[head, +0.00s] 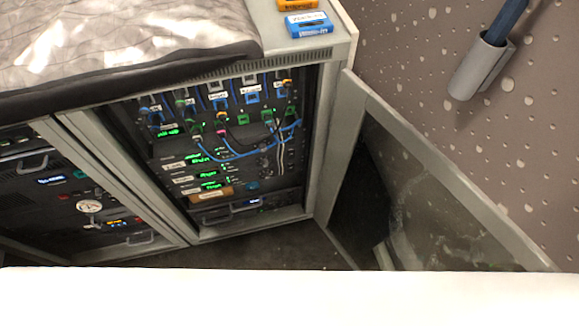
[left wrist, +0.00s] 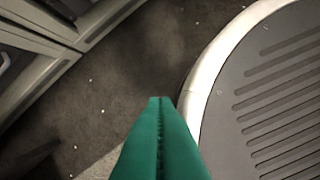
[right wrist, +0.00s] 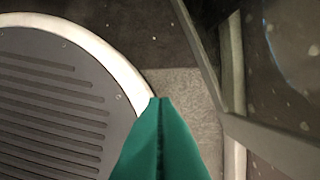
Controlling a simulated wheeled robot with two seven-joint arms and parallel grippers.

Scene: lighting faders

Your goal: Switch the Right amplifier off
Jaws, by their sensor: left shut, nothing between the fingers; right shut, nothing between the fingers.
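The rack cabinet (head: 318,150) stands open in the head view, with patch cables, green-lit displays and small labels inside. The labels are too small to read, so I cannot tell which unit is the Right amplifier. A dark unit with a handle and a small lit display (head: 255,203) sits at the bottom of this bay. My left gripper (left wrist: 160,100) is shut and empty above the floor in the left wrist view. My right gripper (right wrist: 158,100) is shut and empty above the floor in the right wrist view. Neither gripper shows in the head view.
An open cabinet door (head: 440,170) swings out at the right. A left bay (head: 75,200) holds more equipment and a round gauge. Blue and orange labelled items (head: 308,24) sit on top. A grey holder (head: 482,65) hangs on the speckled wall. Dark floor (head: 270,250) lies before the cabinet.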

